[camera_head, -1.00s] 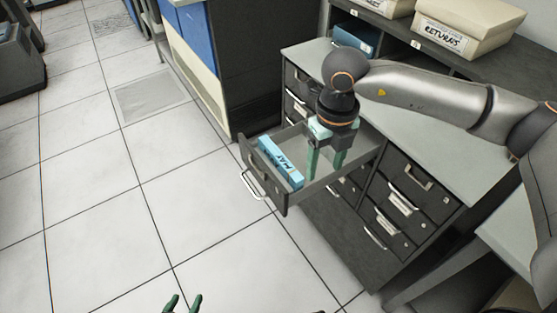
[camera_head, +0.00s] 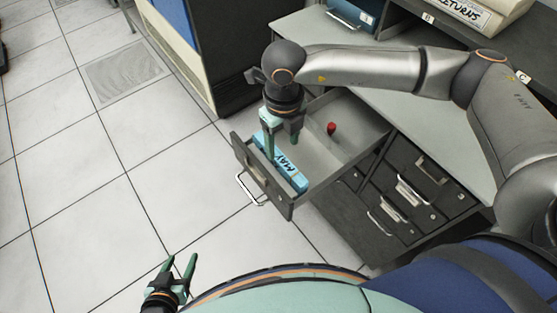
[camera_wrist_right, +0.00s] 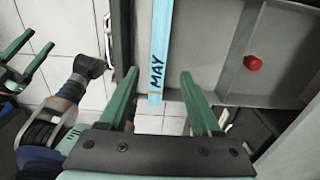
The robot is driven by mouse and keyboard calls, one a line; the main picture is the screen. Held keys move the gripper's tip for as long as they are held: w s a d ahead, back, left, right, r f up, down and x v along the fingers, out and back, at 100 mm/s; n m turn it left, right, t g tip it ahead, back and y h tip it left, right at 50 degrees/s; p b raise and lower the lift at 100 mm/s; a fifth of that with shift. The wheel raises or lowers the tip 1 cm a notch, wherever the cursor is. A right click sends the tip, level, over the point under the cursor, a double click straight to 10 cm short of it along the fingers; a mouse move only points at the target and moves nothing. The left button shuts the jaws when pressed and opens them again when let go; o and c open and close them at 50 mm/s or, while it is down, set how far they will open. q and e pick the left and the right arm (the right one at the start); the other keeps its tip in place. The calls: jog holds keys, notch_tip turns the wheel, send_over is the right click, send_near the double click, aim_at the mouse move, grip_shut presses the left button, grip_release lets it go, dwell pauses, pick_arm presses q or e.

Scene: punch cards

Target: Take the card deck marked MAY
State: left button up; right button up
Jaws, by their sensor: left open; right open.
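The blue card deck marked MAY (camera_head: 291,174) lies along the front of an open drawer (camera_head: 355,150). My right gripper (camera_head: 280,147) points down over the deck, open, with its fingers near the deck's far-left part. In the right wrist view, the deck (camera_wrist_right: 158,60) runs between the two open fingers, with a gap on each side. I cannot tell how deep the fingertips reach beside it. My left gripper (camera_head: 180,268) is open and empty above the floor, away from the drawer.
A small red object (camera_head: 331,128) sits in the drawer behind the deck; it also shows in the right wrist view (camera_wrist_right: 253,63). The drawer's front handle (camera_head: 248,190) faces the floor. A box marked RETURNS (camera_head: 475,12) stands on the shelf above. The tiled floor (camera_head: 80,180) is clear.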

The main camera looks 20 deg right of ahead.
aim_at(279, 156)
jog(key=shift+w+a+f+p, duration=0.15)
jog(key=shift+f+p, duration=0.1)
jog(key=shift+f, duration=1.35)
jog(key=shift+w+a+f+p, duration=0.15)
jog(key=shift+f+p, duration=0.1)
jog(key=shift+f, duration=1.3)
jog(key=shift+c, duration=0.2)
grip_shut()
jog(key=shift+r, duration=0.1)
